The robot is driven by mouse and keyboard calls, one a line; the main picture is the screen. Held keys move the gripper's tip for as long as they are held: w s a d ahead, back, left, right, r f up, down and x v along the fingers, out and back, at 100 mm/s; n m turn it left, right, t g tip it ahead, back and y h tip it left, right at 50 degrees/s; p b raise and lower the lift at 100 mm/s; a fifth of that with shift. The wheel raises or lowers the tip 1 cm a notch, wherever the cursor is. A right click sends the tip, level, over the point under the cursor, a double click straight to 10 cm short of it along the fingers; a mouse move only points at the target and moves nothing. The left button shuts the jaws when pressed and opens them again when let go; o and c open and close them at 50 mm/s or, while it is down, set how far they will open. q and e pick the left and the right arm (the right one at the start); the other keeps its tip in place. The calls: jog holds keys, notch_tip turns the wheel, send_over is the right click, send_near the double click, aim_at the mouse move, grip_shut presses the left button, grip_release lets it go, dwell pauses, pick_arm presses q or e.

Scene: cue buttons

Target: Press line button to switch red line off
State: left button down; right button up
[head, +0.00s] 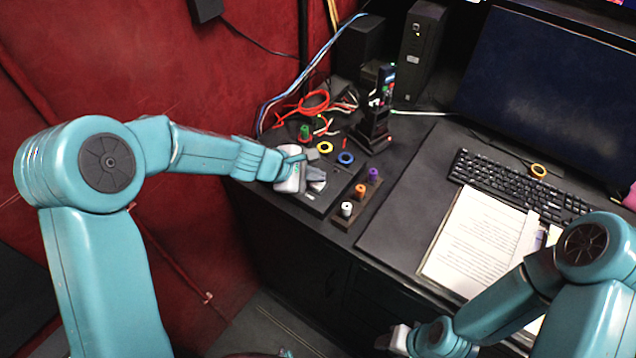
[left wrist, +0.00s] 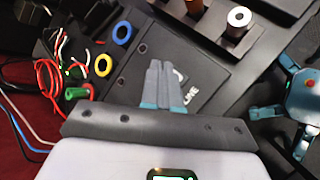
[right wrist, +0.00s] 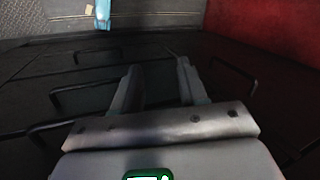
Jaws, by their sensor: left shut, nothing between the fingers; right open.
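A dark flat panel (head: 345,178) lies near the desk's left front corner. It also shows in the left wrist view (left wrist: 215,65), with white lettering that reads "LINE" partly beside my fingers. My left gripper (head: 318,181) is over this panel. In the left wrist view its fingers (left wrist: 163,68) are shut together with nothing between them, over the panel beside the lettering. I cannot tell whether they touch it. No line button shows clearly; the fingers may hide it. My right gripper (right wrist: 157,68) is open and empty, low in front of the desk's dark drawers. No red line display is clearly visible.
A rack with white, orange (head: 360,190) and purple pegs stands right of the panel. Blue (head: 345,158) and yellow (head: 325,147) rings, a green spool (head: 304,132) and red cables (head: 312,103) lie behind. Papers (head: 475,240), a keyboard (head: 515,183) and a monitor (head: 550,85) are farther right.

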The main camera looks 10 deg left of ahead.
aim_at(315, 186)
pick_arm(q)
jog(key=shift+f+b, duration=0.5)
jog(key=shift+b, duration=0.05)
dwell(0.6)
jog(key=shift+r, duration=0.1)
jog(key=shift+r+p, duration=0.8)
jog(key=shift+r, duration=0.05)
notch_tip(315, 186, up, 5)
jog(key=p, duration=0.4)
jog(key=shift+p, duration=0.3)
jog(key=shift+s, duration=0.1)
dwell(0.6)
